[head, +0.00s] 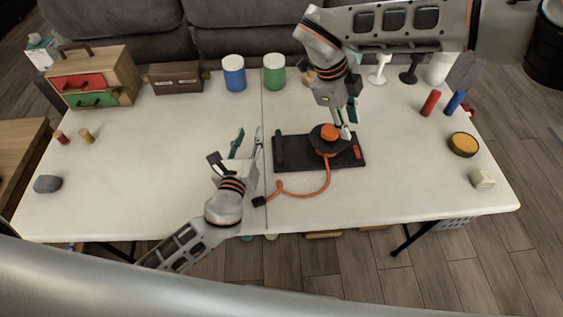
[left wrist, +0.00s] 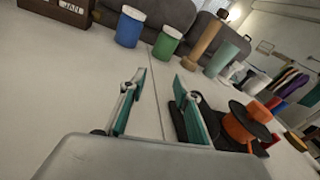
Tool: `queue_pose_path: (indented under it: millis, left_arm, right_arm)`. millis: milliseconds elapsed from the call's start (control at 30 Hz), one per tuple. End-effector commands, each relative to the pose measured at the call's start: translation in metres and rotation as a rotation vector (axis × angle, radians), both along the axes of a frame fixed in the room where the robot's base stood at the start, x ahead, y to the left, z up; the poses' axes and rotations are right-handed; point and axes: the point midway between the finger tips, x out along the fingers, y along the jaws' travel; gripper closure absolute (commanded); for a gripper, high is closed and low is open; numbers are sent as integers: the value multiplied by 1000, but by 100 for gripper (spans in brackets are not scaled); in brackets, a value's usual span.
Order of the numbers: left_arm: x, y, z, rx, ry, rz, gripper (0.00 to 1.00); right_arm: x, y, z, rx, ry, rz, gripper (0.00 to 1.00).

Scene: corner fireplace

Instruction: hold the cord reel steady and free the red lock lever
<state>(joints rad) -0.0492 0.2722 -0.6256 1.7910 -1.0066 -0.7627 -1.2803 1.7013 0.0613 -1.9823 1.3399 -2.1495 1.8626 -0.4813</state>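The cord reel (head: 318,143) is a black disc with an orange hub, on a black base plate (head: 293,158) at the table's middle. It also shows at the right of the left wrist view (left wrist: 238,128). A small red part (head: 357,153), apparently the lock lever, is at the plate's right end. An orange cord (head: 327,178) runs from the reel to a black plug (head: 259,201). My left gripper (head: 248,140) is open and empty, left of the plate. My right gripper (head: 344,131) is at the reel's right side; its finger gap and any contact are unclear.
Blue (head: 234,74) and green (head: 274,72) jars stand at the back. A drawer box (head: 120,65) is at back left. Red (head: 431,102) and blue (head: 455,102) cylinders and a yellow-topped round tin (head: 463,144) are at right. The table's left-middle is mostly clear.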

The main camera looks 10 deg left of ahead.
Motion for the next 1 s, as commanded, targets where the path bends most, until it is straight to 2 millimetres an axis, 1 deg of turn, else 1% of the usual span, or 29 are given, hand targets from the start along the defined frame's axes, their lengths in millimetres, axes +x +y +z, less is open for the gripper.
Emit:
queue_pose_path:
  millis: [33,100,167,233,333,400,500,600,733,867,1000]
  left_arm:
    - [5,-9,7,44,-30,25,68]
    - [7,-20,15,94,-70,62,68]
    - [4,-32,21,122,-103,91,68]
    - [-4,-47,23,132,-128,119,68]
    - [-22,-68,18,118,-137,155,68]
    - [-36,-80,10,100,-127,178,68]
    - [-52,-91,1,79,-114,205,68]
    - [-64,-98,-5,66,-105,223,68]
    - [-67,-100,-8,60,-101,233,68]
    - [-55,-97,-8,60,-102,234,68]
    - [-34,-93,-8,60,-102,234,68]
  right_arm:
    - [0,0,0,0,0,0,72]
    - [0,0,0,0,0,0,72]
    - [0,0,0,0,0,0,72]
    - [0,0,0,0,0,0,72]
    - [0,0,0,0,0,0,72]
    - [0,0,0,0,0,0,72]
    - [0,0,0,0,0,0,72]
    - [0,0,0,0,0,0,72]
    - [0,0,0,0,0,0,72]
    - [0,0,0,0,0,0,72]
    - [0,0,0,0,0,0,72]
